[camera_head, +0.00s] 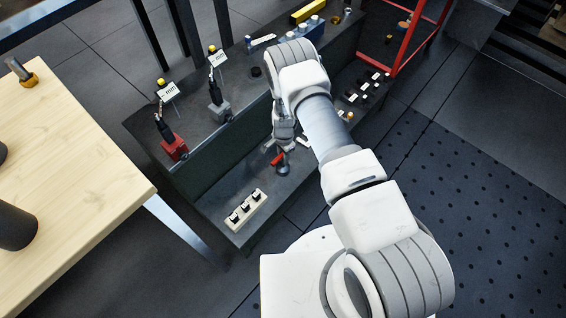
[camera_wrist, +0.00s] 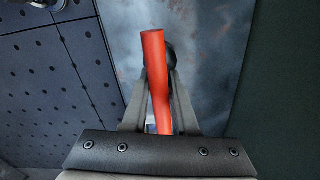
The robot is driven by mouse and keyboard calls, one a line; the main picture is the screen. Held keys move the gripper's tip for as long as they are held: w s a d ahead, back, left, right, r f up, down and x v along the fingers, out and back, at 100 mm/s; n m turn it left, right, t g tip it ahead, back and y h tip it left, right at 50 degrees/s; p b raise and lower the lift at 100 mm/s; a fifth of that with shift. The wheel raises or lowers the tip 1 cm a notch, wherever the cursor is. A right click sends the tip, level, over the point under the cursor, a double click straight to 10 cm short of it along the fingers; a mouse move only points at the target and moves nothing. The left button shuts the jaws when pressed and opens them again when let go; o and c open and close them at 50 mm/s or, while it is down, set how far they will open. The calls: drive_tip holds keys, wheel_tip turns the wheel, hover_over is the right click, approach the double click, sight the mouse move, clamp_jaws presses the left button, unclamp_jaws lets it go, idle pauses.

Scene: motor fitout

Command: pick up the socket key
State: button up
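A red handle, seemingly the socket key, shows in the wrist view (camera_wrist: 153,50) and, small, in the head view (camera_head: 277,159) over the dark lower bench surface. In the wrist view it runs up the middle of my gripper (camera_wrist: 160,78), lies between the fingers low down and covers part of the left fingertip. A dark round part is partly hidden behind it. In the head view my gripper (camera_head: 284,140) points down at the red handle. I cannot tell whether the fingers press on it.
A pale block with several dark knobs (camera_head: 245,210) lies on the bench front. A red stand (camera_head: 173,148) and a grey stand (camera_head: 219,110) are on the raised shelf at left. Several small parts (camera_head: 365,88) lie right of my arm. A wooden table (camera_head: 80,150) is at far left.

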clamp_jaws()
idle(1.0)
